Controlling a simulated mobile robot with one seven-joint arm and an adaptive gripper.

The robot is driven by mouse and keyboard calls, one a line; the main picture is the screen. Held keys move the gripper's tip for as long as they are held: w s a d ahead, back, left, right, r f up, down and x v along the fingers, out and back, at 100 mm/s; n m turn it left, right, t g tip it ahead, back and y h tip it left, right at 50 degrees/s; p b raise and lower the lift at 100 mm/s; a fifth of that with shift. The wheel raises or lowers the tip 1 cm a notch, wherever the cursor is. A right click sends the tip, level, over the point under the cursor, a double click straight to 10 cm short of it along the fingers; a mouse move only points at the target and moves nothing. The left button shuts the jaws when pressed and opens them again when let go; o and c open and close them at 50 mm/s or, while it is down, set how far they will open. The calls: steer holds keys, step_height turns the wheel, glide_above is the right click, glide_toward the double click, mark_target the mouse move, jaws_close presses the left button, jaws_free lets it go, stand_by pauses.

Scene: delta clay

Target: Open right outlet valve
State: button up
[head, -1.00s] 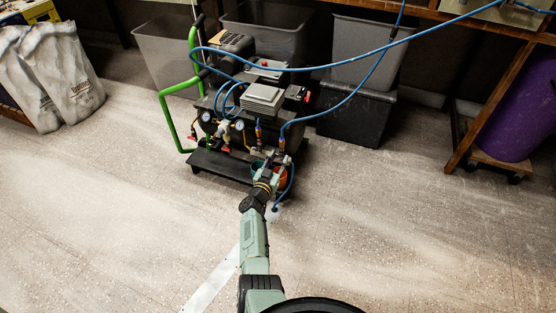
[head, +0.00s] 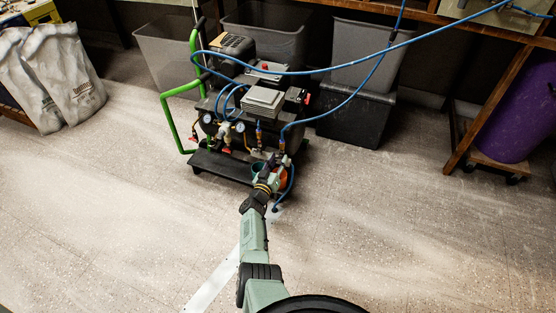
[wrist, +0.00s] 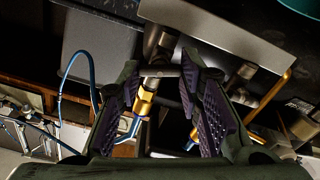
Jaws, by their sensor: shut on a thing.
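The compressor (head: 235,110) stands on the floor with its outlet fittings at its front right. My gripper (head: 273,160) reaches down to these fittings at the right outlet and partly hides them. In the wrist view, the purple-padded fingers of my gripper (wrist: 160,68) are shut on a thin grey bar, which appears to be the handle of the right outlet valve (wrist: 158,73). A brass fitting (wrist: 145,100) with a blue hose hangs just beyond the bar, between the fingers. How far the valve is turned cannot be told.
A blue hose (head: 350,97) arcs from the outlet up to the right. A green tube handle (head: 190,85) rises at the compressor's left. Grey bins (head: 365,55) stand behind. The floor (head: 390,220) in front is clear.

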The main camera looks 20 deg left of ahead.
steer(key=shift+n, duration=1)
steer(key=o, duration=1.2)
steer(key=shift+c, duration=0.2)
